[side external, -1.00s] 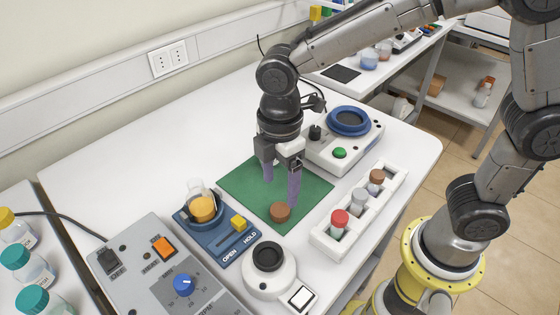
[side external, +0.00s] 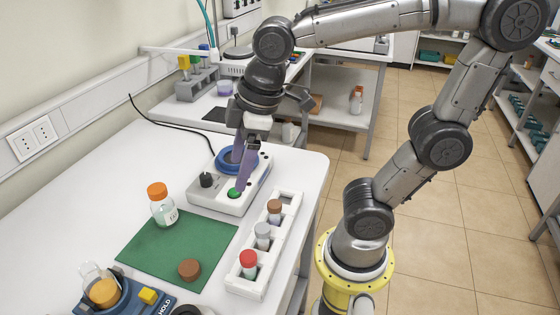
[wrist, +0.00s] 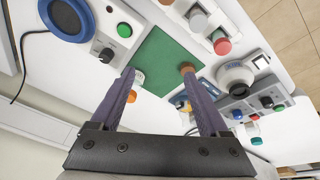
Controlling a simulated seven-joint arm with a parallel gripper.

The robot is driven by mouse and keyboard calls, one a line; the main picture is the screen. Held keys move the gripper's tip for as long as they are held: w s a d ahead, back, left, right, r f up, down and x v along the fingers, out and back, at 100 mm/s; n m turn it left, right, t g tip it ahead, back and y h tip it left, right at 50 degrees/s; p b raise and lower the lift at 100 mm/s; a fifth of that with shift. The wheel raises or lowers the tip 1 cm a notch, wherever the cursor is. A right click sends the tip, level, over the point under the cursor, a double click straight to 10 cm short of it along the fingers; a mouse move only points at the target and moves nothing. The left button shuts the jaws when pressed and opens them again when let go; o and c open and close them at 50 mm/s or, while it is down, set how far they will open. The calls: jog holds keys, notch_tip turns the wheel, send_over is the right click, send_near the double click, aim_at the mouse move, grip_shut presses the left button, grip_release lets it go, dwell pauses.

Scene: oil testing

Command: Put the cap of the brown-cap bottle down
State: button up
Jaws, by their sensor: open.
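My gripper (side external: 239,176) is open and empty, raised over the white device with the green button, away from the mat. In the wrist view (wrist: 158,70) nothing sits between the fingers. A round brown cap (side external: 189,268) lies on the green mat (side external: 150,255) near its front corner; it also shows beside the right fingertip in the wrist view (wrist: 187,66). A clear bottle with an orange cap (side external: 159,205) stands upright at the mat's far corner. A brown-capped vial (side external: 274,210) stands in the white rack (side external: 240,288).
The rack also holds a grey-capped vial (side external: 263,234) and a red-capped vial (side external: 248,262). The white device with a blue ring (side external: 232,163) stands behind the mat. A blue device (side external: 125,302) holding a beaker of orange liquid (side external: 103,291) is at the front left. The left tabletop is bare.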

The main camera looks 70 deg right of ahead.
jog(key=s+d+f+m+t, duration=0.1)
jog(key=s+d+m+t, duration=0.1)
jog(key=s+d+m, duration=0.3)
jog(key=shift+s+f+m+h, duration=0.25)
jog(key=shift+s+m+h, duration=0.15)
jog(key=shift+s+m, duration=0.35)
